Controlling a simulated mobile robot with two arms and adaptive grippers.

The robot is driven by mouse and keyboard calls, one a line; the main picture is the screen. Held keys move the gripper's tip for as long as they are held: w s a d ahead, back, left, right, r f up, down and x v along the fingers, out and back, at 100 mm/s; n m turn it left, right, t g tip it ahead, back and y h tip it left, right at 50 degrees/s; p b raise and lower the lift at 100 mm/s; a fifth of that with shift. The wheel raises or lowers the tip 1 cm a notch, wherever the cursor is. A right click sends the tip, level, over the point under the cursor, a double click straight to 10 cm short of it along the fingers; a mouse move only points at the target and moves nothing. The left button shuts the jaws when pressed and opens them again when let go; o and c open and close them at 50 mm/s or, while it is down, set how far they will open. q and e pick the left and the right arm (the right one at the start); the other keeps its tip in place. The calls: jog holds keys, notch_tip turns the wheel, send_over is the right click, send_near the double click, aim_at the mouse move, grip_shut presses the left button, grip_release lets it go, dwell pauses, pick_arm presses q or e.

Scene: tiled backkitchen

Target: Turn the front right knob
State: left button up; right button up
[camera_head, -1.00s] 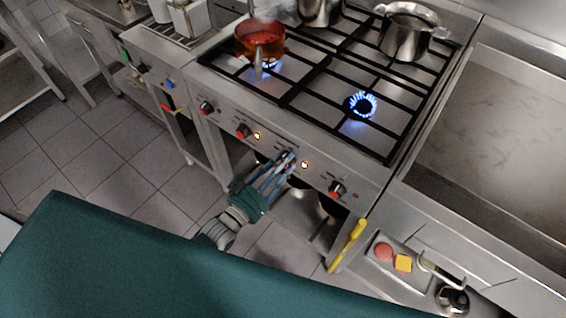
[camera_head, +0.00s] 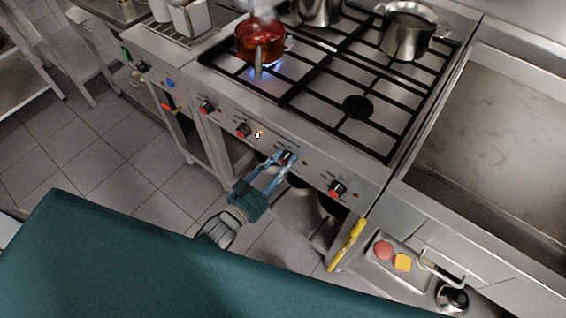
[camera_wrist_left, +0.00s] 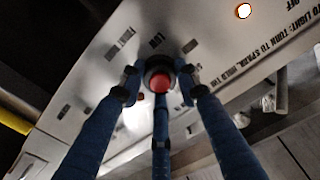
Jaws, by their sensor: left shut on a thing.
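A knob (camera_head: 286,157) sits on the stove's front panel, third from the left. My left gripper (camera_head: 283,159) comes up from below and is shut on this knob. In the left wrist view the dark knob with a red centre (camera_wrist_left: 159,82) sits between the three blue fingers, whose tips close around its sides. The front right burner (camera_head: 358,106) shows no flame. My right gripper is not in view.
Other knobs (camera_head: 337,188) line the panel on both sides. A red pot (camera_head: 260,42) stands over a blue flame at the front left. Steel pots stand at the back. A yellow handle (camera_head: 347,245) and a tray (camera_head: 380,262) with food lie to the right.

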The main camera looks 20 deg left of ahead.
pick_arm(q)
jog(key=o, duration=1.1)
jog(key=shift+o, duration=0.2)
jog(key=shift+s, duration=0.1)
jog(key=v, duration=1.1)
jog(key=shift+s+a, duration=0.15)
jog(key=shift+s, duration=0.25)
